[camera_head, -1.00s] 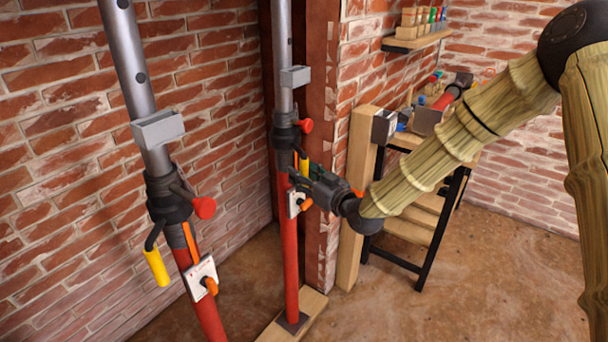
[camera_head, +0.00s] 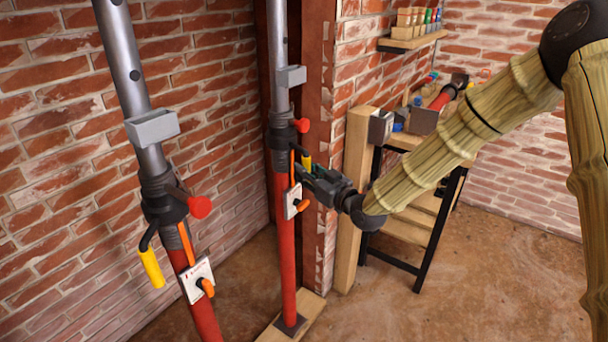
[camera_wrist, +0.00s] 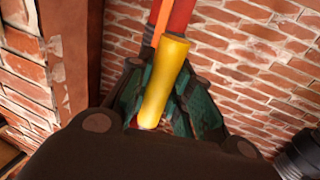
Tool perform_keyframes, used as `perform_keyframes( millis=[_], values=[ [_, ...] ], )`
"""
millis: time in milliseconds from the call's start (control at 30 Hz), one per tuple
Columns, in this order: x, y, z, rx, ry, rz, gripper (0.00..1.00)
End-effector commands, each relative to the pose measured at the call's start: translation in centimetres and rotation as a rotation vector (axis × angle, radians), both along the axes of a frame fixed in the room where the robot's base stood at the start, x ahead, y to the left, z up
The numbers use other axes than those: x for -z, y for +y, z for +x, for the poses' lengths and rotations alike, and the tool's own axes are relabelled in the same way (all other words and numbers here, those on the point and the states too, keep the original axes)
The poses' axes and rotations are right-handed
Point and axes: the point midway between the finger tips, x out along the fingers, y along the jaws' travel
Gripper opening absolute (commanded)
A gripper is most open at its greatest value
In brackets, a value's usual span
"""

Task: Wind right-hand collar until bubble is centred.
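The right-hand prop has a red lower tube (camera_head: 287,250), a grey upper tube and a dark collar (camera_head: 281,140) with a red knob (camera_head: 301,126). A yellow crank handle (camera_head: 307,161) sits below that collar; in the wrist view the yellow handle (camera_wrist: 163,80) lies between my green-padded fingers. My gripper (camera_head: 310,176) appears closed around it, beside the red tube. A white plate with an orange knob (camera_head: 292,202) is on the tube just below. A grey box (camera_head: 291,76) is clipped above the collar; no bubble can be made out.
The left-hand prop (camera_head: 160,190) stands nearer, with its own yellow handle (camera_head: 151,267) hanging free. A wooden post (camera_head: 354,200) and a black-framed bench (camera_head: 436,230) are right of my gripper. Brick wall is behind; the floor at front right is clear.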

Motion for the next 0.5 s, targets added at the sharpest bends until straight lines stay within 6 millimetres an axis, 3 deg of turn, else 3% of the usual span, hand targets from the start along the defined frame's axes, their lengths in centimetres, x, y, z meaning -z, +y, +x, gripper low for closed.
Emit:
perform_keyframes(
  millis=[33,100,500],
  values=[
    [-0.07,-0.06,0.06,0.001,-0.001,0.0,0.3],
    [-0.06,-0.04,0.05,0.001,-0.001,0.001,0.43],
    [0.0,-0.21,-0.29,0.0,0.001,-0.001,0.43]
  ],
)
